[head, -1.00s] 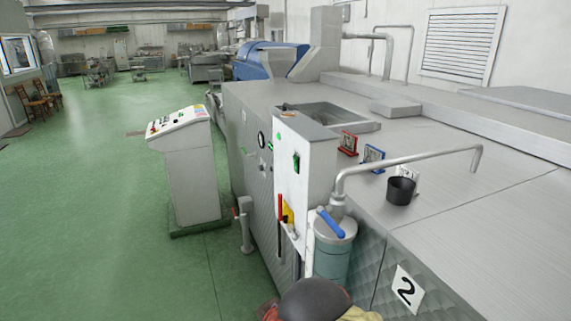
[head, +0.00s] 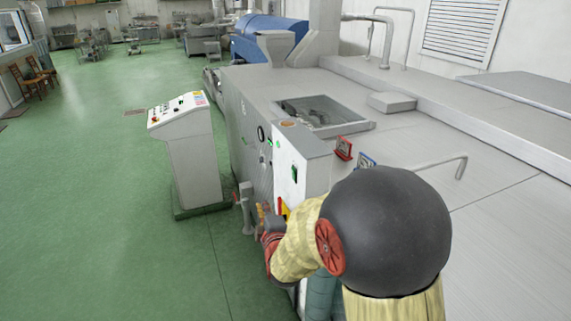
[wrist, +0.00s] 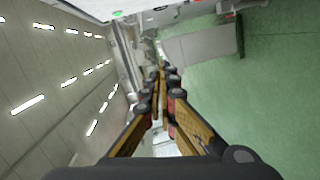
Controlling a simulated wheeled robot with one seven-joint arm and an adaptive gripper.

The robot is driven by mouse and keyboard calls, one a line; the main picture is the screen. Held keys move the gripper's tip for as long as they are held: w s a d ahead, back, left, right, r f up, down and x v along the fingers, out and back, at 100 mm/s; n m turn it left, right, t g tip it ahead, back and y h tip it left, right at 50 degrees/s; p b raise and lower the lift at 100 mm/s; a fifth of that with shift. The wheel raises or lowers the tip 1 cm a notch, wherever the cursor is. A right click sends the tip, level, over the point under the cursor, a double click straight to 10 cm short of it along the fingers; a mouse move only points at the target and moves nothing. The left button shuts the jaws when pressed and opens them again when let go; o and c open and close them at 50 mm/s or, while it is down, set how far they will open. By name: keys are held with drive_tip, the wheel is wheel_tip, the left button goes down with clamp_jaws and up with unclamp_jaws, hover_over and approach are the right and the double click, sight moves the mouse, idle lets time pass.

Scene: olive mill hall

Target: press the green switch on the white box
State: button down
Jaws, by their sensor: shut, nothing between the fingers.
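The white box (head: 312,150) stands upright at the near corner of the steel machine in the head view. Its green switch (head: 295,173) is a small dark-framed rectangle on the box's front face. My gripper (head: 264,214) is in front of the box, lower than the switch and to its left in the picture, apart from the switch. Its fingers (wrist: 160,75) are shut and empty in the wrist view. My arm hides the lower part of the box. A small green spot (wrist: 117,13) shows at the top of the wrist view; I cannot tell whether it is the switch.
A yellow panel (head: 284,209) sits low on the box, close to my gripper. A control console (head: 190,155) stands to the left. The steel machine (head: 410,130) fills the right, with red and blue framed cards on top. The green floor (head: 90,220) is clear on the left.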

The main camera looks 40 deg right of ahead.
sight(293, 175)
drive_tip(key=d+h, duration=0.1)
drive_tip(key=d+r+n+h+p, duration=0.1)
drive_tip(key=d, duration=0.1)
drive_tip(key=s+d+r+n+t+h+p, duration=0.1)
drive_tip(key=shift+s+d, duration=0.1)
drive_tip(key=shift+d, duration=0.2)
drive_tip(key=w+d+p, duration=0.4)
drive_tip(key=w+d, duration=0.4)
drive_tip(key=shift+d+r, duration=0.25)
drive_tip(key=shift+r, duration=0.05)
drive_tip(key=shift+s, duration=0.1)
idle(0.3)
